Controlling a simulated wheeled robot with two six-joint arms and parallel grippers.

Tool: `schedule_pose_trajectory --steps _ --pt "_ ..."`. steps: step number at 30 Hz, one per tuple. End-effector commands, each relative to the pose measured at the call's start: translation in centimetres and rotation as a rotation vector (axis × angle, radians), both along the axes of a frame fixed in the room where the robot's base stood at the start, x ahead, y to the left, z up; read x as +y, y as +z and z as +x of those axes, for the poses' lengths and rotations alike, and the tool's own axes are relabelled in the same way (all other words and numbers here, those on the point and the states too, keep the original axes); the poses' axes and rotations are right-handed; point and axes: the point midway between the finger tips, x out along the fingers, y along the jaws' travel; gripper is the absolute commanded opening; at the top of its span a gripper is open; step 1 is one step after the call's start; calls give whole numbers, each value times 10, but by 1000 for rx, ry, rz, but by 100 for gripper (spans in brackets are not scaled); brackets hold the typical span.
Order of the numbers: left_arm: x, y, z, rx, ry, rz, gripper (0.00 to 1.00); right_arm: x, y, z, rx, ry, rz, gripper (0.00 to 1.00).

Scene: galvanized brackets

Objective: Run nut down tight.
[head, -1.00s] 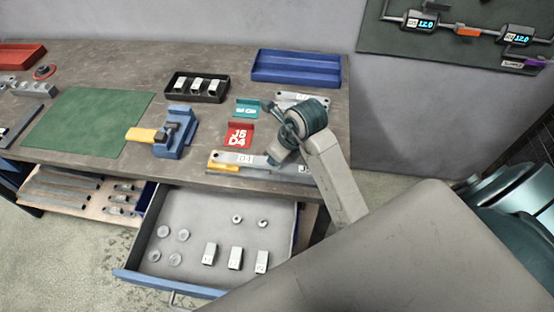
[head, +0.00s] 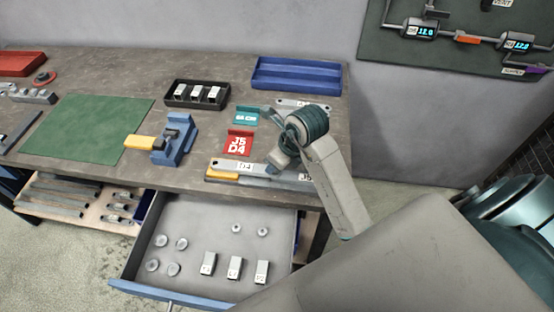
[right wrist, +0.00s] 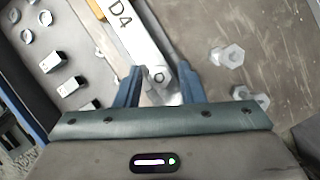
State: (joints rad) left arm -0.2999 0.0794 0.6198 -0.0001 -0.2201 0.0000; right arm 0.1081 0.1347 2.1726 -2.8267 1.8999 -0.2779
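A grey metal bracket labelled D4 (head: 232,165) lies near the table's front edge. In the right wrist view, the bracket (right wrist: 130,30) runs down toward my right gripper (right wrist: 160,76), with a small nut or bolt head (right wrist: 158,76) at its end. The two blue fingers stand apart on either side of that end; I cannot tell whether they touch it. In the head view the right gripper (head: 276,164) is small and partly hidden by its wrist. Loose hex nuts (right wrist: 232,55) lie on the table right of the fingers. My left gripper is out of view.
An open drawer (head: 190,212) below the table holds washers, small nuts and labelled blocks. A red J5 D4 sign (head: 239,142), a teal sign (head: 246,116), a blue vise with a yellow part (head: 175,140), a black tray (head: 197,94) and a blue tray (head: 297,73) stand behind.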

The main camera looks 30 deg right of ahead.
Motion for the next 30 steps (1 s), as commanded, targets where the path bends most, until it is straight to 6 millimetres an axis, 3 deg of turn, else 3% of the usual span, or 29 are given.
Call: schedule_pose_trajectory --steps 12,13,18,22,30 --pt "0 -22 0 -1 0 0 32 -1 -1 1 -2 673 -1 36" --pt "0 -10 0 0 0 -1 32 -1 5 0 2 702 0 36" --pt "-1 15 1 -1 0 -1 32 -1 7 0 3 882 3 36" --pt "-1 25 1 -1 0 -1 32 -1 5 0 3 975 1 36" --pt "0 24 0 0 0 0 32 0 0 0 0 1002 0 36"
